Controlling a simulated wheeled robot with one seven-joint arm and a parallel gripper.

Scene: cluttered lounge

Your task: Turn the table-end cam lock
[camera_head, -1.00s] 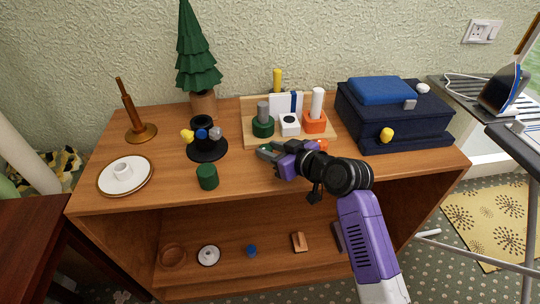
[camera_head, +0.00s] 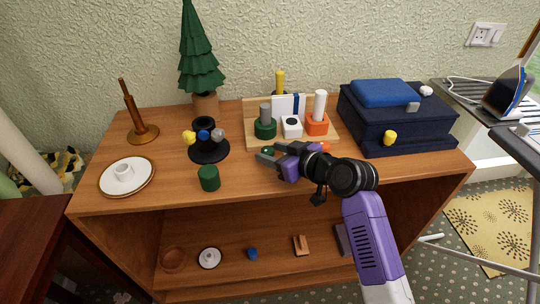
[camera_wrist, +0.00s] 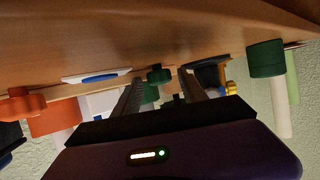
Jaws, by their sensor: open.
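My gripper (camera_head: 269,153) is open above the front middle of the wooden cabinet top (camera_head: 250,186). Its two fingers also show apart in the wrist view (camera_wrist: 160,84). A small dark green knob (camera_head: 268,149) shows between the fingertips, and in the wrist view (camera_wrist: 158,74) it lies between the fingers. I cannot tell whether they touch it. An orange knob (camera_head: 325,147) is just right of the gripper, partly hidden behind it; it also shows in the wrist view (camera_wrist: 20,104). Which part is the cam lock is not clear.
Behind the gripper stands a wooden rack (camera_head: 249,104) with green, white and orange blocks. A dark blue case (camera_head: 430,131) is at right. A green cylinder (camera_head: 209,178), a black stand (camera_head: 208,152) and a white plate (camera_head: 112,182) are left. A shelf lies below.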

